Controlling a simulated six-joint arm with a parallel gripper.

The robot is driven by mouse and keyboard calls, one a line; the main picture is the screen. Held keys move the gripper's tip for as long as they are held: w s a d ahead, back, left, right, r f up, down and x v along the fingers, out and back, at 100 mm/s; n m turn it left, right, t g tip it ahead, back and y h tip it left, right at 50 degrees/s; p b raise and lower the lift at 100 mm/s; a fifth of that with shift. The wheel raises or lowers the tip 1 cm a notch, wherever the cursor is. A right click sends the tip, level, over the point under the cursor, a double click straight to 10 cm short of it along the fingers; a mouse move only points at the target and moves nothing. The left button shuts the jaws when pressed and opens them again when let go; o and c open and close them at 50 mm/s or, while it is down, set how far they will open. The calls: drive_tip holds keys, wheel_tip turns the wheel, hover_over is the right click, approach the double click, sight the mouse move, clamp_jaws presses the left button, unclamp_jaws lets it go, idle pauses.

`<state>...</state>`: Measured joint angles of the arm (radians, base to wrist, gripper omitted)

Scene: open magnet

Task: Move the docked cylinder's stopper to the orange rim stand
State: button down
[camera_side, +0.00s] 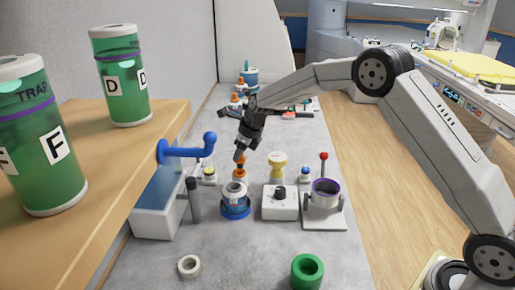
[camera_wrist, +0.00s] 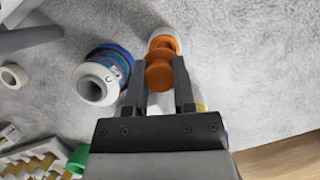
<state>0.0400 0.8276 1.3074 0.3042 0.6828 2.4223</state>
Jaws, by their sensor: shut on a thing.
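My gripper (camera_side: 240,155) points down and is shut on an orange knobbed stopper (camera_wrist: 159,75). In the side view the stopper (camera_side: 240,161) is directly above or on a small whitish stand (camera_side: 240,180), whose pale edge also shows in the wrist view (camera_wrist: 177,42). Orange parts overlap there, so I cannot tell whether the stopper is seated or where the stand's rim begins. The white and blue cylinder (camera_side: 235,190) stands in a blue dock (camera_side: 235,213), in front of the gripper. Its open top shows in the wrist view (camera_wrist: 92,88), with no stopper in it.
Small stands with yellow (camera_side: 209,172) and blue (camera_side: 305,173) parts flank the gripper. A yellow funnel-like piece (camera_side: 278,165), a white knob box (camera_side: 280,203) and a purple-rimmed pot (camera_side: 325,192) stand to the right. A blue pipe (camera_side: 190,150) juts in at left. The front bench has clear patches.

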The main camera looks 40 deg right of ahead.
sight(240, 160)
drive_tip(key=shift+w+f, duration=0.25)
drive_tip(key=shift+f, duration=1.55)
drive_tip(key=shift+f, duration=0.5)
drive_tip(key=shift+c, duration=2.2)
unclamp_jaws()
drive_tip(key=shift+s+r, duration=0.1)
drive_tip(key=shift+r, duration=0.65)
drive_tip(key=v, duration=1.1)
drive_tip(key=shift+r, duration=0.2)
drive_tip(key=shift+s+d, duration=0.1)
drive_tip(key=shift+s, duration=0.05)
